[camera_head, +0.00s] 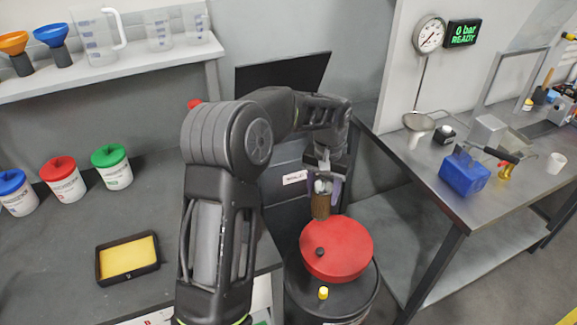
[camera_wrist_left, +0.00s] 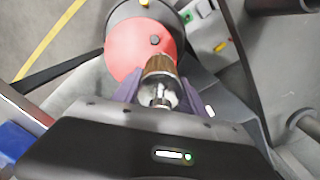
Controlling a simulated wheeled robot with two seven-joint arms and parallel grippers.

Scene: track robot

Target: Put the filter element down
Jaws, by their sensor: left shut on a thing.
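My left gripper (camera_head: 323,186) is shut on the filter element (camera_head: 321,208), a brown ribbed cylinder with a pale metallic top, held about upright. In the left wrist view the gripper (camera_wrist_left: 160,96) has a purple finger on each side of the filter element (camera_wrist_left: 160,66). Below it is a round red lid (camera_head: 348,246) on a dark drum (camera_head: 318,309); the red lid also fills the far side of the left wrist view (camera_wrist_left: 124,45). The filter's lower end overlaps the lid's back edge in the head view; I cannot tell whether they touch. My right gripper is not in view.
A yellow knob (camera_head: 323,293) sits on the drum's top. Left is a grey bench with a yellow-lined black tray (camera_head: 127,259) and several lidded tubs (camera_head: 64,180). Right is a table (camera_head: 470,195) with a blue box (camera_head: 464,174), a strainer (camera_head: 419,121) and other tools.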

